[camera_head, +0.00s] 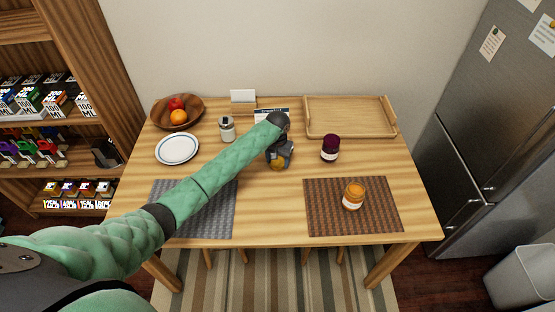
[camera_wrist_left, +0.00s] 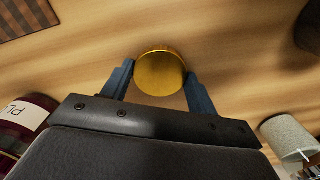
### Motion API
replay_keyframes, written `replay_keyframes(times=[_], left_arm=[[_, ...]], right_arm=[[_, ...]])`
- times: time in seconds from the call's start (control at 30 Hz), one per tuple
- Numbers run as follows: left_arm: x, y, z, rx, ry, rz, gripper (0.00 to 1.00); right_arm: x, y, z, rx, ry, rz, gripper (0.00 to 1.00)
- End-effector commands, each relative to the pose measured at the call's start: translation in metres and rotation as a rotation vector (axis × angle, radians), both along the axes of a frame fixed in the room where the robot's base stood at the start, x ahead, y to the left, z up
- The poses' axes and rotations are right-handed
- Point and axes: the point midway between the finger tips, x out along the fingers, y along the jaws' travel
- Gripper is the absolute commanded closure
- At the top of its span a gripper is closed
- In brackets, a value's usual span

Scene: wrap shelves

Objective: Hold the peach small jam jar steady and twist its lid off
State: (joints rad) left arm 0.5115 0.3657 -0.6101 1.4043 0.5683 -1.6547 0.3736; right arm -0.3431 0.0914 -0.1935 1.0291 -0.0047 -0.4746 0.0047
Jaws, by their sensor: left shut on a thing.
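My left gripper (camera_head: 280,152) is over the middle of the table, pointing down. It is shut on a small jar (camera_head: 277,164) with an amber side, mostly hidden by the gripper. In the left wrist view my left gripper (camera_wrist_left: 160,80) has one finger on each side of the jar's round gold lid (camera_wrist_left: 160,73). The label of this jar is hidden. Another orange jar (camera_head: 353,196) with a pale label stands upright on the brown woven mat (camera_head: 320,222); I cannot read its label. My right gripper is not in view.
A dark plum jar (camera_head: 330,148) stands right of my left gripper, and a grey-lidded jar (camera_head: 227,129) left of it. A wooden tray (camera_head: 350,133), a fruit bowl (camera_head: 197,119), a white plate (camera_head: 177,149) and a grey mat (camera_head: 221,219) lie around. The front middle is clear.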

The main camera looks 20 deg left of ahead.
Motion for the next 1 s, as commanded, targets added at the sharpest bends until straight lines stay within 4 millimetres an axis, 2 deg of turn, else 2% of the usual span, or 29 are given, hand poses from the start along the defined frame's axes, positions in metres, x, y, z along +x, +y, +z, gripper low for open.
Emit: replay_keyframes(times=[0.03, 0.07, 0.13, 0.17, 0.57, 0.7, 1.0], left_arm=[[0.000, 0.000, -0.001, 0.000, 0.001, 0.000, 0.69], [0.000, 0.000, -0.001, 0.000, 0.000, 0.000, 0.35], [0.000, 0.000, -0.001, 0.000, 0.000, 0.000, 0.22], [0.000, 0.000, -0.001, 0.000, 0.000, 0.000, 0.20], [0.000, 0.000, 0.005, 0.000, 0.000, 0.000, 0.20], [0.000, 0.000, 0.021, -0.001, -0.002, 0.001, 0.20], [0.001, 0.000, 0.072, 0.000, -0.002, 0.000, 0.20]], right_arm=[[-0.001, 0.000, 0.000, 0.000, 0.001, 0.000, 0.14], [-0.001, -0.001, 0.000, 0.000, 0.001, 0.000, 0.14], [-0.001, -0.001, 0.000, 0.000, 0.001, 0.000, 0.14], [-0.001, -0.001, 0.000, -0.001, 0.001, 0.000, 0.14], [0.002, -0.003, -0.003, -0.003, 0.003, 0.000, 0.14], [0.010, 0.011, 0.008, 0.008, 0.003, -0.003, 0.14], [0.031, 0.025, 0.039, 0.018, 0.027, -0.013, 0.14]])
